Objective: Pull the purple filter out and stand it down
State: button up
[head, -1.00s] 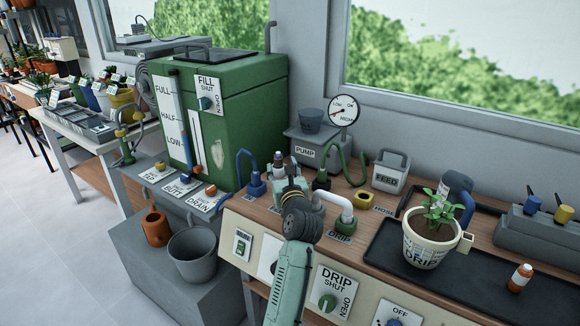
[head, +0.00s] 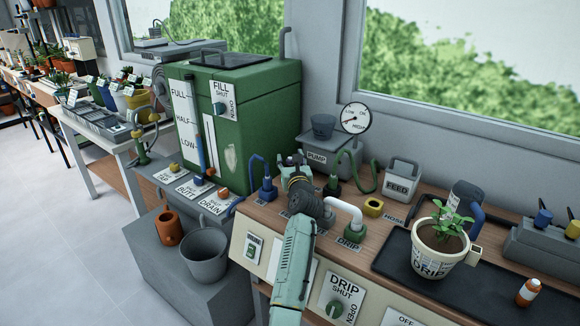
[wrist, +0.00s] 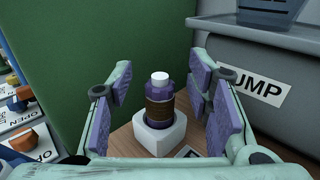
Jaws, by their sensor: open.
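The purple filter (wrist: 159,112) shows in the wrist view, upright, with a brown ribbed band round its middle and a white top. Its foot sits in a pale block-shaped holder (wrist: 150,145) on the wooden bench. My gripper (wrist: 165,88) is open, with its purple-padded fingers on the left and right of the filter and gaps on both sides. In the head view my gripper (head: 293,160) is over the bench between the blue hose and the pump; it hides the filter there.
The green tank (head: 240,125) stands close on the left and the grey pump box (head: 335,157) on the right. A white pipe (head: 345,208) and green hose (head: 362,172) are near my wrist. A potted plant (head: 435,262) stands on the black tray (head: 392,262) farther right.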

jog(key=shift+w+a, duration=0.1)
jog(key=shift+w, duration=0.45)
jog(key=shift+c, duration=0.3)
grip_shut()
